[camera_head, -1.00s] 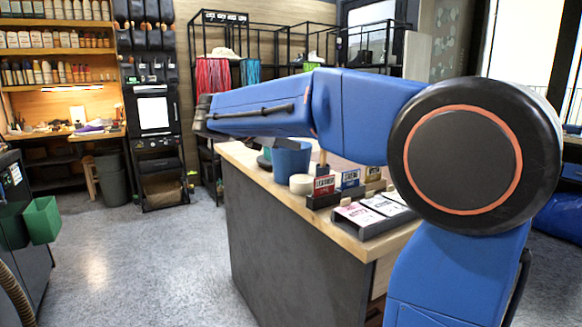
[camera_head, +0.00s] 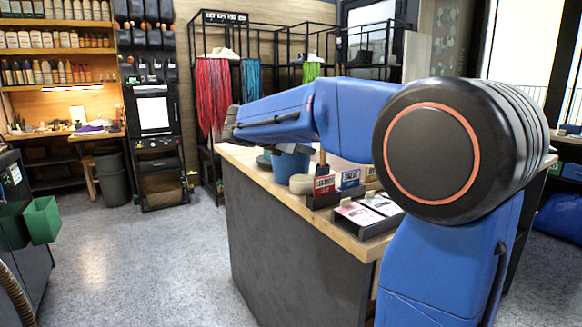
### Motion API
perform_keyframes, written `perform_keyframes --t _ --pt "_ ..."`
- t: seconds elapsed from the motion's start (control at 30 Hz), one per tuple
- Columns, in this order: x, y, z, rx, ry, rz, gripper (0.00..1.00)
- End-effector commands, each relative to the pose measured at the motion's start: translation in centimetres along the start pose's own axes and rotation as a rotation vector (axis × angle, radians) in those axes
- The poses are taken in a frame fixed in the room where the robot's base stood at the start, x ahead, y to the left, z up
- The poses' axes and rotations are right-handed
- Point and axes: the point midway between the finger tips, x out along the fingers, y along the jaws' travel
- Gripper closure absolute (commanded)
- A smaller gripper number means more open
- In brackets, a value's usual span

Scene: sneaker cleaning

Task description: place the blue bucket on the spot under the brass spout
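The blue bucket (camera_head: 291,167) stands on the wooden counter, near its left end in the head view. My arm crosses in front of its upper part, so its rim is hidden. The dark wrist end of my arm (camera_head: 231,124) is left of the bucket and higher in the picture. My gripper's fingers cannot be made out, so I cannot tell whether they are open or shut or whether they touch the bucket. I cannot make out the brass spout or the spot under it.
The counter (camera_head: 340,236) also bears a pale round tub (camera_head: 302,184), small labelled boxes (camera_head: 348,180) and a black tray of cards (camera_head: 368,213). A green bin (camera_head: 41,220) is at the left. The grey floor (camera_head: 150,265) between is clear. Laces (camera_head: 212,95) hang from a rack behind.

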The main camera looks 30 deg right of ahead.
Motion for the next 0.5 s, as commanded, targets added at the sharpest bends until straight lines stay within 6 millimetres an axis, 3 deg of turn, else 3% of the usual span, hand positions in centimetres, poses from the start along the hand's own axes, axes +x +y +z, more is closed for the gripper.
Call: perform_keyframes --t 0.07,0.2,0.5 --pt "-0.01 0.0 -0.01 0.0 0.0 0.0 0.74" --pt "-0.02 0.0 -0.01 0.0 0.0 0.0 1.0" --pt "0.0 0.0 -0.07 -0.001 0.001 -0.001 1.0"
